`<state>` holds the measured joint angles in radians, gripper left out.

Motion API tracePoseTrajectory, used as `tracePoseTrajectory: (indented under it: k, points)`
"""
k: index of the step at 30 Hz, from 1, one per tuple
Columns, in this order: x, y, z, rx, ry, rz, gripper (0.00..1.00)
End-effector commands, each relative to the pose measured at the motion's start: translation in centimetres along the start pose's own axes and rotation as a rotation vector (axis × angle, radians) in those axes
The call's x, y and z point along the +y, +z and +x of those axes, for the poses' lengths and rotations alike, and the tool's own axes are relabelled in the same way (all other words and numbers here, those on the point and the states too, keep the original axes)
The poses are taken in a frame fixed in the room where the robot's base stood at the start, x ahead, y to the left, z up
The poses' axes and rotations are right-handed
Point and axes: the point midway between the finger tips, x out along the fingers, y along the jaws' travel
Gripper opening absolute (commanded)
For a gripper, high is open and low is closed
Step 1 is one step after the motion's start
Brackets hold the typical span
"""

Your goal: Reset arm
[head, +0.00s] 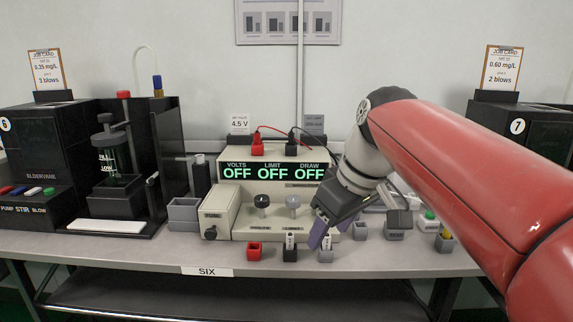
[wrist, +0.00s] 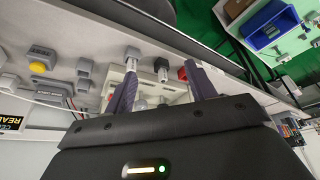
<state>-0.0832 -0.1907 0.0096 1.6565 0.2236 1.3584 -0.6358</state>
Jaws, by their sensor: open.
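My red arm reaches in from the right in the head view. My gripper (head: 322,236) hangs over the front of the bench, near the right front of the power supply (head: 275,196). Its dark purple fingers point down. In the wrist view, my gripper (wrist: 163,92) has its two fingers spread apart. A black probe block (wrist: 160,68) and a grey probe block (wrist: 132,55) show beyond and between the fingertips. I see no object held between the fingers. The finger on the near side hides part of the bench in the head view.
The power supply display reads OFF three times. A red block (head: 254,251), a black block (head: 290,254) and a grey block (head: 326,255) stand along the front edge. Black station units stand left (head: 40,150) and right (head: 540,135). A blue bin (wrist: 270,28) shows beyond the bench.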

Motion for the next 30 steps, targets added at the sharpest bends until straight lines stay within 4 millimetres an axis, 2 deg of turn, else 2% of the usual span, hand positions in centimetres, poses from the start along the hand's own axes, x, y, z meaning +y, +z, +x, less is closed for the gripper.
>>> tracePoseTrajectory:
  k: [5, 8, 12, 15, 18, 22, 30]
  points:
    - [-0.6, 4.4, 1.0, 0.005, 0.067, 0.145, 0.56]
    - [-1.1, 7.8, 2.1, 0.014, 0.118, 0.252, 0.56]
    - [-2.3, 13.9, 4.6, 0.044, 0.204, 0.434, 0.56]
    - [-3.0, 17.4, 6.5, 0.069, 0.252, 0.538, 0.56]
    - [-3.5, 19.8, 8.0, 0.088, 0.282, 0.607, 0.56]
    - [-3.8, 21.2, 8.9, 0.1, 0.299, 0.647, 0.56]
    - [-3.8, 21.2, 8.9, 0.1, 0.3, 0.648, 0.56]
